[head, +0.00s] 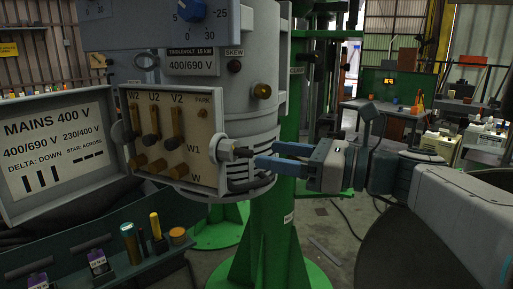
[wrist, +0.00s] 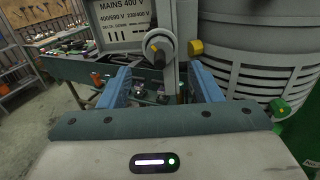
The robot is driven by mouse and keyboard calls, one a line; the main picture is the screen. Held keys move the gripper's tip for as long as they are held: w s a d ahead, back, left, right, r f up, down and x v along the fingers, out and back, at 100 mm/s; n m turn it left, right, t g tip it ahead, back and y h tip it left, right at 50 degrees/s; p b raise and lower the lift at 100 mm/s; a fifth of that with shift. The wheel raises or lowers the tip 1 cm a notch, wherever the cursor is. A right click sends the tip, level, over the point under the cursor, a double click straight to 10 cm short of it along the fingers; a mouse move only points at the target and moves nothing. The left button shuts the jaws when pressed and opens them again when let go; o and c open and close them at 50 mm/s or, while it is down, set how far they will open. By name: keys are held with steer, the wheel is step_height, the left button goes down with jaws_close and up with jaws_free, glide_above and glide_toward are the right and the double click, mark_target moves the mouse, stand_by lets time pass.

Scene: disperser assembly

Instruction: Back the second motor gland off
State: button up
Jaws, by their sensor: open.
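A round grey motor gland (head: 226,150) with a dark stub sticks out of the right side of the open terminal box (head: 205,134). I cannot tell which gland is counted as the second. My gripper (head: 264,155) is open, its blue fingers pointing left at the box side, close to the gland. In the wrist view the fingers (wrist: 160,72) stand apart either side of and below the gland, with nothing between them. Contact is not clear.
The grey motor housing (head: 245,110) and green stand (head: 268,225) rise close by. A box lid marked MAINS 400 V (head: 60,145) hangs open at left. A dark tray (head: 140,262) with small parts lies below. A brass-coloured fitting (wrist: 196,47) sits just right of the gland.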

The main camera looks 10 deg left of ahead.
mark_target(252, 151)
steer(key=x, duration=0.8)
steer(key=shift+d, duration=0.1)
steer(key=c, duration=1)
